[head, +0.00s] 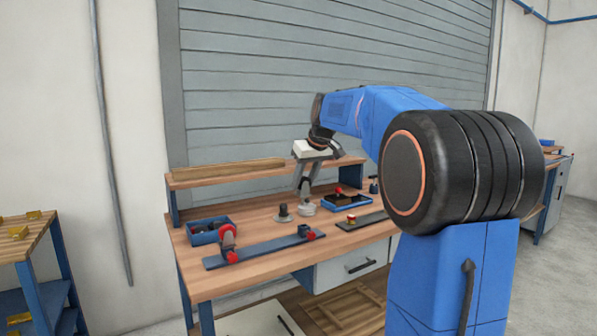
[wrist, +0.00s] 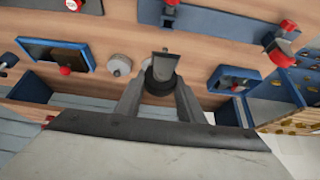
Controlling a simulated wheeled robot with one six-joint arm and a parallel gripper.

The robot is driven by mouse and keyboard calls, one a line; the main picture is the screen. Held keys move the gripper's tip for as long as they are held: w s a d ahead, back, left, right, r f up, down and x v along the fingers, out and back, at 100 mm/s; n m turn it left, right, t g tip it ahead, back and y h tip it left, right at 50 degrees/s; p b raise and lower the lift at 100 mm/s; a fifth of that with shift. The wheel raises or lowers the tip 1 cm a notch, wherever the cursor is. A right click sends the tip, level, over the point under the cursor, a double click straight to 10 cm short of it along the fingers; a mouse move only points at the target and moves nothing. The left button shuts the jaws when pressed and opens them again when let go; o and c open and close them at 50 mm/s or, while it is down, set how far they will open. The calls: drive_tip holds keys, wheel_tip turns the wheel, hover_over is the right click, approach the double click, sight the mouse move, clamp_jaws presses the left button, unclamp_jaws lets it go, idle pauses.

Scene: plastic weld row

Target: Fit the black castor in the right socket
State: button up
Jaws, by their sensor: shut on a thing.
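My gripper (head: 304,192) is above the workbench, pointing down, near its middle. In the wrist view my gripper (wrist: 163,85) is shut on a black round part, which looks like the black castor (wrist: 157,82). A grey tapered piece shows just beyond it. The castor is hard to make out in the head view. A long dark fixture bar (head: 262,247) lies along the bench front. A dark round fitting (head: 303,231) stands near its right end, beside a red piece; I cannot tell if it is the right socket. My gripper is behind the bar, apart from it.
Blue trays stand left (head: 208,232) and right (head: 346,205). A red clamp (head: 228,241) rises at the bar's left. A raised shelf (head: 228,170) runs behind.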

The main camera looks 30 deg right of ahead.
sight(307, 194)
drive_tip(key=shift+s+f, duration=0.35)
drive_tip(key=shift+s, duration=0.15)
drive_tip(key=shift+f, duration=2.35)
drive_tip(key=shift+f, duration=0.3)
drive_tip(key=shift+f, duration=0.7)
drive_tip(key=shift+f, duration=1.3)
idle(0.5)
drive_tip(key=o, duration=1.6)
